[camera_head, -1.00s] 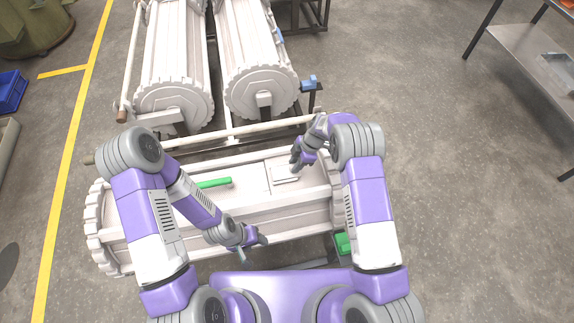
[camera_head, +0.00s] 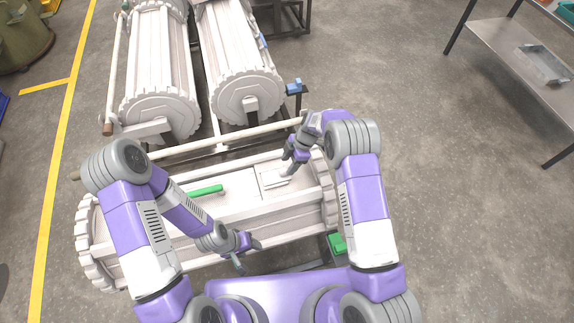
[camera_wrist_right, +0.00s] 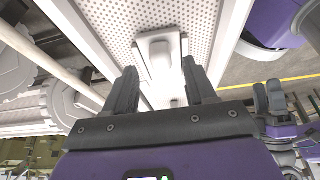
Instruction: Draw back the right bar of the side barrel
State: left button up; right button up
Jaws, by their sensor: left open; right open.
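The side barrel (camera_head: 240,215) lies crosswise in front of me, white and ribbed with toothed end rings. A green bar (camera_head: 206,191) lies on its upper side, left of the middle. A pale raised plate with a small white bar (camera_head: 270,178) is on its right part. In the right wrist view, a white bar (camera_wrist_right: 160,50) lies on a perforated panel, ahead of and between my fingers. My right gripper (camera_head: 290,165) is open and empty just above that plate; contact cannot be told. My left gripper (camera_head: 250,255) is open and empty over the barrel's near side.
Two more white barrels (camera_head: 160,75) stand behind, beyond a long pale rail (camera_head: 215,139). A blue piece (camera_head: 293,87) tops a dark post near them. A green block (camera_head: 337,243) sits by the side barrel's right end. A metal table (camera_head: 520,75) is far right; floor between is clear.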

jog(key=p+v, duration=0.1)
jog(key=v, duration=0.4)
jog(key=shift+f, duration=0.1)
dwell(0.4)
